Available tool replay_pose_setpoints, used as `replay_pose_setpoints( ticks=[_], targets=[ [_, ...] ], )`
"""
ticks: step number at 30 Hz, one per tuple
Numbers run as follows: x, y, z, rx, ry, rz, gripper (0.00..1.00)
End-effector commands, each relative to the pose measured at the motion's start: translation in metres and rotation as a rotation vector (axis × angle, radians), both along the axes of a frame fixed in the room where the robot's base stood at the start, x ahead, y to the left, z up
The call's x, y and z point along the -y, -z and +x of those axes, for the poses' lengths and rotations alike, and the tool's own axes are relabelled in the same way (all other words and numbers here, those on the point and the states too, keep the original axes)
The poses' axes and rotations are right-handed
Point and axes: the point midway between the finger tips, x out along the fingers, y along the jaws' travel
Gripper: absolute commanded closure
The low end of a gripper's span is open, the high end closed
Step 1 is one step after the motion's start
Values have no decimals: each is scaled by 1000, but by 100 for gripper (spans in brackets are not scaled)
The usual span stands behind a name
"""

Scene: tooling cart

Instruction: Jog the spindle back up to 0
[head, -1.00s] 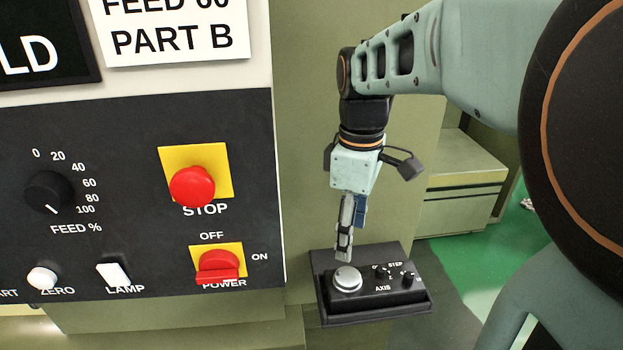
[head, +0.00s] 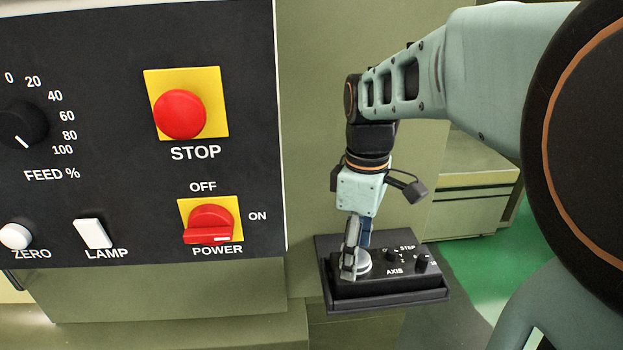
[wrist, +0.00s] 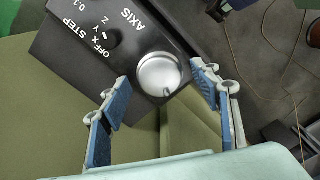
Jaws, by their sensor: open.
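The jog pendant (head: 400,287) is a black box on a ledge at the right of the control panel. Its silver jog wheel (wrist: 159,74) shows whole in the wrist view; in the head view the wheel (head: 363,264) is partly hidden by a finger. The axis knob (wrist: 112,38) stands beside the wheel; two small black knobs show in the head view. My gripper (head: 353,262) points down at the wheel. In the wrist view my gripper (wrist: 162,98) is open, with one blue-padded finger on each side of the wheel. I cannot tell whether the fingers touch it.
The panel carries a red stop button (head: 180,114), a red power switch (head: 210,224), a feed knob (head: 24,125), a white zero button (head: 15,236) and a lamp switch (head: 92,233). A cabinet (head: 470,200) stands behind at right. A cable lies on the floor.

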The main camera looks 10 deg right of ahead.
Motion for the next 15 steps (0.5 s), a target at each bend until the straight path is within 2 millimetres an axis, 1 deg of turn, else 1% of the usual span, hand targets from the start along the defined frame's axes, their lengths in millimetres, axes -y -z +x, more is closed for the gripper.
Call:
replay_pose_setpoints(
  ticks=[1, 9, 11, 15],
  targets=[
    [0, 4, 0, 0, 0, 0, 43],
    [0, 3, 0, 0, 0, 0, 43],
    [0, 3, 0, 0, 0, 0, 48],
    [0, 3, 0, 0, 0, 0, 64]
  ],
)
